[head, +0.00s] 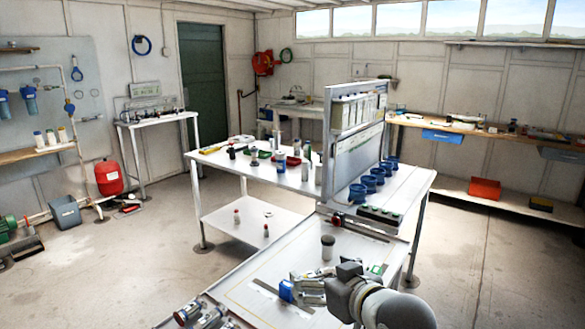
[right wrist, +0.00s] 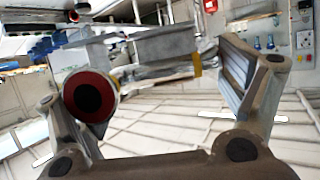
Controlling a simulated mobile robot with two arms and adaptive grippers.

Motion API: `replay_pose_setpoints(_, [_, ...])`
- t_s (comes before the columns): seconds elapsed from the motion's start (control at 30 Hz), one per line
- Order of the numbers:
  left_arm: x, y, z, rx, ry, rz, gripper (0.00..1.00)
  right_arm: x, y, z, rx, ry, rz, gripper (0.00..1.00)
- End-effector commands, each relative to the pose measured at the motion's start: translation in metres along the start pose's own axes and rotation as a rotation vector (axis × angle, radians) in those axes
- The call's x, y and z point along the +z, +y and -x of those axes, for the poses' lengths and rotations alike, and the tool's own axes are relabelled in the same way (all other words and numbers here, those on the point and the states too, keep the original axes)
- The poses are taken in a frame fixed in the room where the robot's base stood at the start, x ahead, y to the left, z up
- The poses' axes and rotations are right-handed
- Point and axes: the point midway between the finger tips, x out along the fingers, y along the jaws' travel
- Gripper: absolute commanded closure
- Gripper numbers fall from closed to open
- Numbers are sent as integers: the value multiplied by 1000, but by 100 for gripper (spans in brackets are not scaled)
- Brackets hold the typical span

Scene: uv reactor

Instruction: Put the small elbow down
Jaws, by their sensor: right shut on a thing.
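My right gripper (head: 304,290) reaches over the near white bench (head: 252,270) in the head view. It is shut on a piece that I take to be the small elbow; a blue part (head: 287,290) shows at its fingertips. In the right wrist view, a round end with a red ring and dark bore (right wrist: 91,97) lies by the left finger of the right gripper (right wrist: 165,95). I cannot make out the elbow's full shape or whether it touches the bench. My left gripper is out of view.
Metal cylindrical parts (head: 208,318) lie at the near left edge. A tall shelf panel (head: 342,150) rises behind, with several blue cups (head: 370,180) beside it. Bare bench lies left of the gripper.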

Motion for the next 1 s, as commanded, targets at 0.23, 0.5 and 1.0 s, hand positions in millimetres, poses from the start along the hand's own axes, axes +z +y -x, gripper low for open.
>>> replay_pose_setpoints(0.23, [0,0,0,0,0,0,60,-1,67,79,266,6,-108,42])
replay_pose_setpoints(0.5, [0,0,0,0,0,0,60,5,93,118,392,4,-164,42])
replay_pose_setpoints(1.0, [-1,0,0,0,1,0,64,5,94,119,397,3,-162,42])
